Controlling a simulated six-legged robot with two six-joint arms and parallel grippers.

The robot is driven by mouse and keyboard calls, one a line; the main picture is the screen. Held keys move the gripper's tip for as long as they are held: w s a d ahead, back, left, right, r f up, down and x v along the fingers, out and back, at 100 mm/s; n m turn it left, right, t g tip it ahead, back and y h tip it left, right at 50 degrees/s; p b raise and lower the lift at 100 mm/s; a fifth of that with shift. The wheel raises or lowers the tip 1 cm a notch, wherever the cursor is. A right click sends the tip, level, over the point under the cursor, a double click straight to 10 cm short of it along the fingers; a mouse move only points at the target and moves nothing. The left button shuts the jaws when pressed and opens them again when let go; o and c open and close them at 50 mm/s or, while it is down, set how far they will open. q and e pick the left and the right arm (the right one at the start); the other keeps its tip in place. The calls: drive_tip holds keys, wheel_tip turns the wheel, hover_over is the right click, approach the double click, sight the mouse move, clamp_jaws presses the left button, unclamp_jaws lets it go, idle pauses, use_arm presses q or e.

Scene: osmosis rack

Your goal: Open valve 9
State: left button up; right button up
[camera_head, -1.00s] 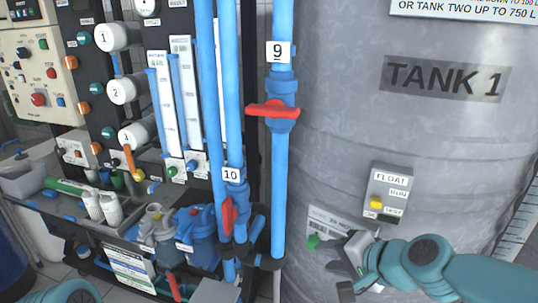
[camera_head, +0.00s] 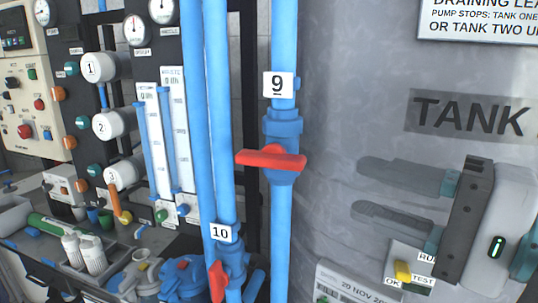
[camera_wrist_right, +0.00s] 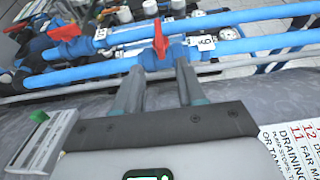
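Valve 9 has a red handle (camera_head: 270,159) set crosswise on a vertical blue pipe, under a white label "9" (camera_head: 278,85). My right gripper (camera_head: 358,190) is to the right of the handle, in front of the grey tank. Its two fingers are apart, empty and point left toward the handle, with a gap between. In the right wrist view the red handle (camera_wrist_right: 160,38) stands beyond the fingertips, roughly between them, and my right gripper (camera_wrist_right: 158,72) shows open. My left gripper is not in view.
Valve 10 with its red handle (camera_head: 217,282) and label (camera_head: 221,232) is lower left on a neighbouring blue pipe. The grey tank (camera_head: 350,90) fills the right side. Gauges and knobs crowd the left.

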sight(270, 156)
drive_tip(key=x, duration=1.4)
drive_tip(key=shift+f+p, duration=0.1)
drive_tip(key=shift+p, duration=0.3)
drive_tip(key=shift+s, duration=0.1)
clamp_jaws()
